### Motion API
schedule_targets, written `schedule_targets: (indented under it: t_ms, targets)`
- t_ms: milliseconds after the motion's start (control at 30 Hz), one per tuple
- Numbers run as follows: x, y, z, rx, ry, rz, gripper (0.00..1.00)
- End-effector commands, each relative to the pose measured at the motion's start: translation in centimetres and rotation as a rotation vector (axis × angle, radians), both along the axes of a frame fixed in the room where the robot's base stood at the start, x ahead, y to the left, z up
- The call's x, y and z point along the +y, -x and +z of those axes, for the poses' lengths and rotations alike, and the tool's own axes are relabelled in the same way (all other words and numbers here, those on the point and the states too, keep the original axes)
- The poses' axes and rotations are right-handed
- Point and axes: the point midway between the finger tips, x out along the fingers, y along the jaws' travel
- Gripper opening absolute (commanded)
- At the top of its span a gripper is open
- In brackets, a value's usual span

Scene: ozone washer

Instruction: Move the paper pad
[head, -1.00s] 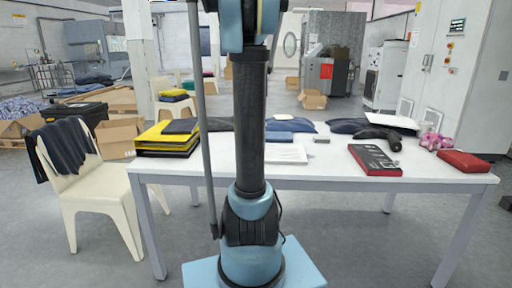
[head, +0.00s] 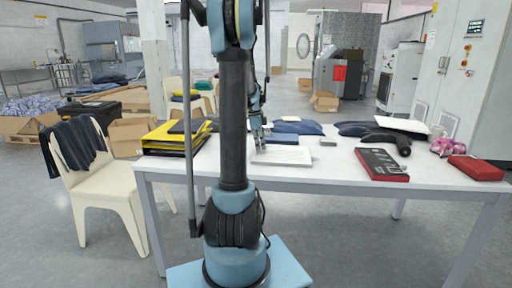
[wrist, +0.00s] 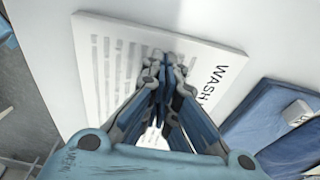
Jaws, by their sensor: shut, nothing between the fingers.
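The paper pad is a white printed pad (head: 284,155) lying flat near the middle of the white table. In the wrist view the pad (wrist: 215,52) shows lines of grey text and the word "WASH" along one side. My gripper (head: 259,145) is above the left part of the pad in the head view. In the wrist view my gripper (wrist: 166,62) has its fingers together over the pad, with nothing between them. Its fingers hide part of the pad. I cannot tell whether the fingertips touch the paper.
The white table (head: 330,172) also holds yellow and black folders (head: 172,140), a black and red box (head: 381,164), a red case (head: 476,168) and folded blue cloth (head: 298,127). A small grey block (head: 328,142) lies right of the pad. A cream chair (head: 92,185) stands left.

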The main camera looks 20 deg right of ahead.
Motion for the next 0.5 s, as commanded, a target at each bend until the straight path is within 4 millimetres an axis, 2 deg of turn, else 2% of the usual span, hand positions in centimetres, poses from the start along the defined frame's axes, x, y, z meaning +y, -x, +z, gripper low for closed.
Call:
schedule_targets:
  t_ms: [300, 500]
  targets:
    - [-5.0, 3.1, 0.0, 0.001, 0.0, -0.007, 0.0]
    - [-6.8, 4.1, -0.3, 0.0, 0.0, -0.005, 0.0]
